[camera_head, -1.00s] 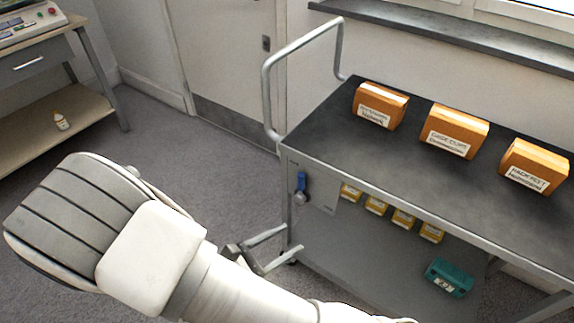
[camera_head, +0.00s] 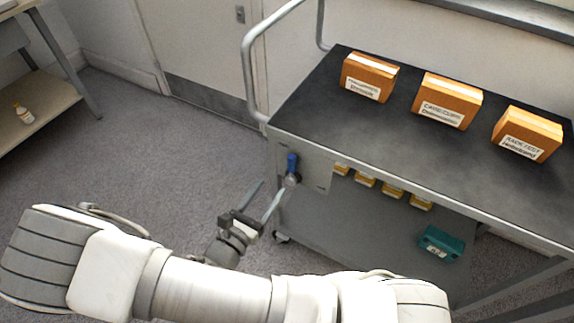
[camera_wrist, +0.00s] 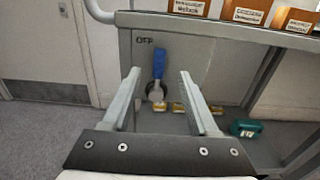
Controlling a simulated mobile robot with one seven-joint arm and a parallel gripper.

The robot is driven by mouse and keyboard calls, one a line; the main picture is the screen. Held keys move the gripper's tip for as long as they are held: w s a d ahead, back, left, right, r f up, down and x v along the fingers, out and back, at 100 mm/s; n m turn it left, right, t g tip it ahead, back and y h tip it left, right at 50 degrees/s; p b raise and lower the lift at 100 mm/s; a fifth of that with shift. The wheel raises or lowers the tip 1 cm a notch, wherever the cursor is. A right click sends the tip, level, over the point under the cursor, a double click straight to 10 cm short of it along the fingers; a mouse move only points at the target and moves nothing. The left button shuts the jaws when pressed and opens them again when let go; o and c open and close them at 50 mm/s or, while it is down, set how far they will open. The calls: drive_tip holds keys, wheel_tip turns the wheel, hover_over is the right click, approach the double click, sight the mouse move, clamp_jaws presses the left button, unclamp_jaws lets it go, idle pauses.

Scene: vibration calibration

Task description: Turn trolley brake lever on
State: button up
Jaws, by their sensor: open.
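The trolley (camera_head: 340,125) has a dark top and a grey end panel. Its brake lever (camera_head: 292,163) has a blue handle pointing up from a round grey pivot on that panel. In the wrist view the blue lever (camera_wrist: 158,66) stands upright, just right of the label "OFF" (camera_wrist: 143,41). My gripper (camera_head: 265,195) is open and empty, in front of the panel and a little below the lever. In the wrist view my gripper's fingers (camera_wrist: 160,85) stand apart, with the lever beyond them in the gap. I see no contact with the lever.
Orange boxes (camera_head: 447,101) stand on the trolley top. Small yellow boxes (camera_head: 392,191) and a teal case (camera_head: 441,244) are on its lower shelf. The trolley's handle rail (camera_head: 250,70) rises at its left end. A bench with a bottle (camera_head: 24,113) stands at far left. Floor between is clear.

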sight(290, 161)
drive_tip(key=b+x, duration=0.2)
drive_tip(key=x, duration=0.8)
drive_tip(key=shift+c, duration=0.2)
clamp_jaws()
idle(1.0)
